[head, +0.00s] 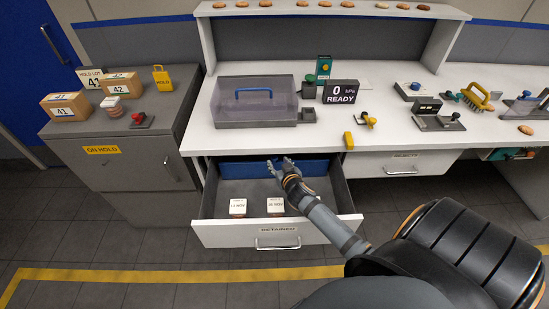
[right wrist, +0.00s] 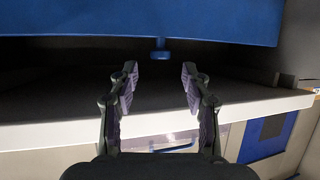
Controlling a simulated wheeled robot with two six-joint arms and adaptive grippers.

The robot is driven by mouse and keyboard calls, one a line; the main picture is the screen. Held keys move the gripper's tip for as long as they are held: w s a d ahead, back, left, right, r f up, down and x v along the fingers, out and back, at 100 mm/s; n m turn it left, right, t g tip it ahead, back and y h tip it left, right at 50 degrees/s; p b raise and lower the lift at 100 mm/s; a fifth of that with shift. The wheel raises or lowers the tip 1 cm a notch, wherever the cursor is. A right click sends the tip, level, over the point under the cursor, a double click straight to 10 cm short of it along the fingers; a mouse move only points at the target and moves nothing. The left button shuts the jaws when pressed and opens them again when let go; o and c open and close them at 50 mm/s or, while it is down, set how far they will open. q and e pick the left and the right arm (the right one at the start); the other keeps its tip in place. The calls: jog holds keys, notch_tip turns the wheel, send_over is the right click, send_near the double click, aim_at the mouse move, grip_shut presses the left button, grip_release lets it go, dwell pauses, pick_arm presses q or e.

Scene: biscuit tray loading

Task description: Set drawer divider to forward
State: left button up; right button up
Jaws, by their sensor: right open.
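The blue divider (head: 238,169) stands across the back part of the open drawer (head: 207,205), which is labelled RETAINED. In the right wrist view the divider (right wrist: 90,25) fills the top, and a small blue knob (right wrist: 160,56) sticks out from its lower edge. My right gripper (head: 282,162) reaches into the drawer at the divider. In the right wrist view my right gripper (right wrist: 160,72) is open, its fingertips on either side of the knob and apart from it. Whether they overlap the knob in depth is unclear. My left gripper is not in view.
Two labelled white blocks (head: 238,207) (head: 275,206) stand in the drawer's front part, close to my right forearm. The white counter (head: 400,138) overhangs the drawer's back and carries a clear-lidded box (head: 254,108) and a READY display (head: 341,92). A grey cabinet (head: 125,175) stands left.

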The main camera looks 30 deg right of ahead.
aim_at(275, 158)
jog(key=x, duration=0.6)
jog(key=shift+f, duration=0.1)
grip_shut()
